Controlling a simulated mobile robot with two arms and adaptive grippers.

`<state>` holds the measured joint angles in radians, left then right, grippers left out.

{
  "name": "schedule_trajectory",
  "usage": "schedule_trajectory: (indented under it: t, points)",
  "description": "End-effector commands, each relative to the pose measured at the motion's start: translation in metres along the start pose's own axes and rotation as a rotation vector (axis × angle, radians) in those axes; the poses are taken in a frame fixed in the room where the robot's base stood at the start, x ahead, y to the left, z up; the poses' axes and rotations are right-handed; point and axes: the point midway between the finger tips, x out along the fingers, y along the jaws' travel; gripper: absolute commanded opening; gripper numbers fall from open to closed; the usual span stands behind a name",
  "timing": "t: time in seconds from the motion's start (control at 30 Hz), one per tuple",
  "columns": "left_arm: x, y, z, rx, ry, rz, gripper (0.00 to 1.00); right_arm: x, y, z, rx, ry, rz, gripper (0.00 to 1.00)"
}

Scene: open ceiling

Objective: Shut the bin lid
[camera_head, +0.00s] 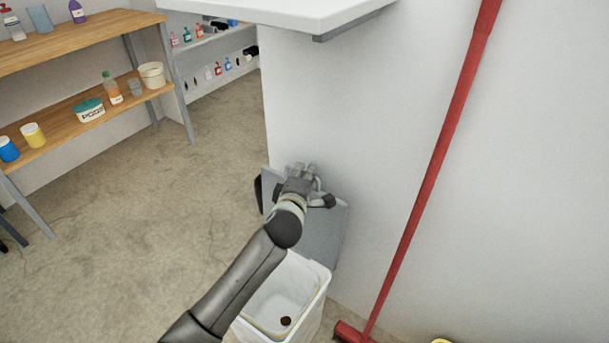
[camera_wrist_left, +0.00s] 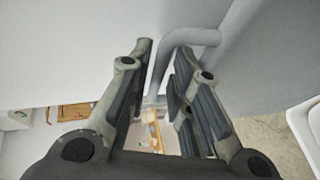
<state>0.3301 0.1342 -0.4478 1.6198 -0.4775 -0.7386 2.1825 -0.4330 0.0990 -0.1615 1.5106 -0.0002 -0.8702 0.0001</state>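The white bin (camera_head: 316,305) stands on the floor against the white wall, with a small dark round thing inside. Its grey lid (camera_head: 328,238) is up, leaning back near the wall, and partly hidden by my left arm. My left gripper (camera_head: 308,175) is at the upper edge of the lid. In the left wrist view my left gripper (camera_wrist_left: 160,75) has its fingers apart, with a bent grey bar handle (camera_wrist_left: 190,38) reaching between them. I cannot tell whether the fingers touch it. The bin's rim (camera_wrist_left: 300,125) seems to show at the right edge there. My right gripper is not in view.
A red broom (camera_head: 428,185) leans on the wall right of the bin. A white counter (camera_head: 300,12) juts out above. Wooden shelves (camera_head: 70,45) with bottles and tubs stand at the left. The concrete floor (camera_head: 130,215) between is clear.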

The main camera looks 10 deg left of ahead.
Motion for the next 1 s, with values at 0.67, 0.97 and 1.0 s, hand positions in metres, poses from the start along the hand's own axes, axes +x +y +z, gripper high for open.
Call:
schedule_trajectory:
  t: [0.67, 0.97, 1.0]
  points:
    - [0.0146, -0.0003, -0.0003, 0.001, 0.000, -0.001, 0.00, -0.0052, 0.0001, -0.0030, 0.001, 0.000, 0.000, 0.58]
    - [0.0145, -0.0006, -0.0002, 0.001, 0.000, -0.001, 0.00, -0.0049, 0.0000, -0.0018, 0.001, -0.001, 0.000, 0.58]
    - [0.0145, -0.0007, -0.0003, 0.001, 0.000, -0.001, 0.00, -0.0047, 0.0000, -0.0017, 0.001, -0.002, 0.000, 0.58]
